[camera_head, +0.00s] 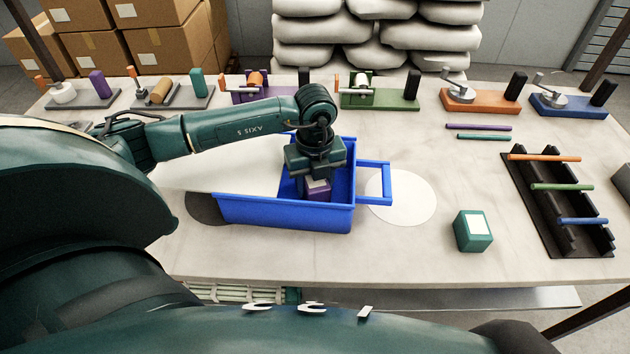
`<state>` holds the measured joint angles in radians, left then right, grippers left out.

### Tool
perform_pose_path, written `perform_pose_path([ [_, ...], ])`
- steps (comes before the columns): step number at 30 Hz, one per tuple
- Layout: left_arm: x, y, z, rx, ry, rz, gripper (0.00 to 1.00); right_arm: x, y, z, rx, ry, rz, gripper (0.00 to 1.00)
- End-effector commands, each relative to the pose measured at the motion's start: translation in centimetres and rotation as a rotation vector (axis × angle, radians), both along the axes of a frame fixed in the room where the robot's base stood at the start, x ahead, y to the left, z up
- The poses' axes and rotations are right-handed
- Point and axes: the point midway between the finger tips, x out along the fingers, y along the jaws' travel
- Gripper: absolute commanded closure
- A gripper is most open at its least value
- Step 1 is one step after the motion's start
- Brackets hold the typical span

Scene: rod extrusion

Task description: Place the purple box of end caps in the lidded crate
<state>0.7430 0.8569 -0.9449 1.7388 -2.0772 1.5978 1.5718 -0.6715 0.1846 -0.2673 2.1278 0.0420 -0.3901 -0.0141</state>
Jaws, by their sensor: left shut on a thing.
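The blue crate (285,215) stands on the table in the middle of the view. A pale flat lid panel (220,177) covers its left part, and its right part is open. The purple box (318,192) with a pale top label is within the open right part, close behind the front wall. My left gripper (316,172) reaches down from above and is shut on the purple box. The gripper hides part of the box, and I cannot tell whether the box touches the crate floor. My right gripper is not in view.
A teal box (473,231) with a white label stands to the right. A black rack (560,205) holds coloured rods at far right. Purple and teal rods (480,132) lie behind. Several coloured fixtures line the back edge. A white disc (410,200) lies beside the crate's blue handle (376,182).

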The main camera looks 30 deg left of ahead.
Motion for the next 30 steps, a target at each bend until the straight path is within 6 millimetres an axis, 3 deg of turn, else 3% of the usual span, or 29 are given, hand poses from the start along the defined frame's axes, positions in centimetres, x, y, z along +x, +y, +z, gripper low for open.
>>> perform_pose_path([
  [4,0.0,0.0,-0.5,0.0,0.0,0.0,0.79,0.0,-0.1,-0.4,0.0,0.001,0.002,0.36],
  [5,0.0,0.0,-0.3,0.0,0.0,0.0,0.53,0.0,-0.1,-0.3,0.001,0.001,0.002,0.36],
  [12,0.0,0.0,-0.3,0.0,0.0,0.0,0.33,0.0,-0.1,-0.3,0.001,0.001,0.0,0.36],
  [23,0.1,0.0,0.6,-0.001,-0.002,0.0,0.33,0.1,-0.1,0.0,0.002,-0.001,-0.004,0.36],
  [30,0.1,0.0,5.3,0.0,-0.006,-0.002,0.33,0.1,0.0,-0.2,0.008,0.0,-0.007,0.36],
])
